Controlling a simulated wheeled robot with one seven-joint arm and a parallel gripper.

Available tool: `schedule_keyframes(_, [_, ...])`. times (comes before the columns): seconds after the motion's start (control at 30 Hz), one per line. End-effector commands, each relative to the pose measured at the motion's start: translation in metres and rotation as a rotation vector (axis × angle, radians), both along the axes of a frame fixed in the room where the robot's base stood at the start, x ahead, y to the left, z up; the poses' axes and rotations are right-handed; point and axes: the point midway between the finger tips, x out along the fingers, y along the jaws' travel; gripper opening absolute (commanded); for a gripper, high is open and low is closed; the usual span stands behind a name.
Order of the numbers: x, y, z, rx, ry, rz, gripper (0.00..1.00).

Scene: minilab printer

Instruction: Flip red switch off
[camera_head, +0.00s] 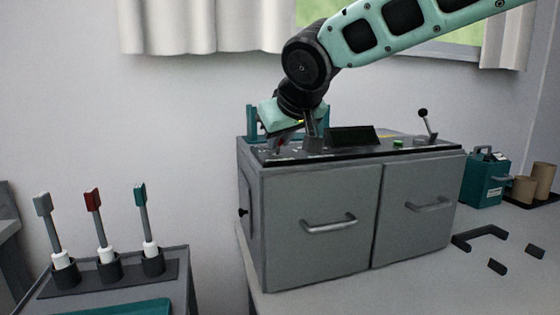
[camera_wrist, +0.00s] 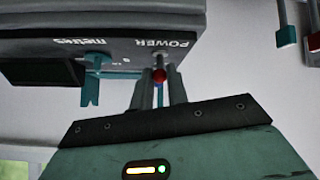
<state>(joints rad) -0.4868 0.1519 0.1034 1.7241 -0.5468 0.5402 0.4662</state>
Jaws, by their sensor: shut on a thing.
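The red-tipped switch (camera_wrist: 159,75) stands out from the dark panel beside the word POWER in the wrist view, where the picture is upside down. My gripper (camera_wrist: 161,88) has its two grey fingers on either side of the switch, shut on it near the red tip. In the head view my gripper (camera_head: 298,143) is low over the left end of the top panel of the grey cabinet (camera_head: 310,240). There the switch is small and largely hidden by the gripper. I cannot tell whether the switch is on or off.
A black-knobbed lever (camera_head: 426,122), a green button (camera_head: 398,143) and a dark screen (camera_head: 352,136) are farther right. Three upright tools stand in a holder (camera_head: 110,275) at left.

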Motion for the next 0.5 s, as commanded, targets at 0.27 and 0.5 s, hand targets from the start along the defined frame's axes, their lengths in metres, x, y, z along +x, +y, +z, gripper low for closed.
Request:
schedule_keyframes(0.27, [-0.0019, 0.0001, -0.0017, 0.012, -0.051, 0.001, 0.0])
schedule_keyframes(0.5, [-0.0023, 0.0001, 0.0007, 0.015, -0.062, 0.001, 0.0])
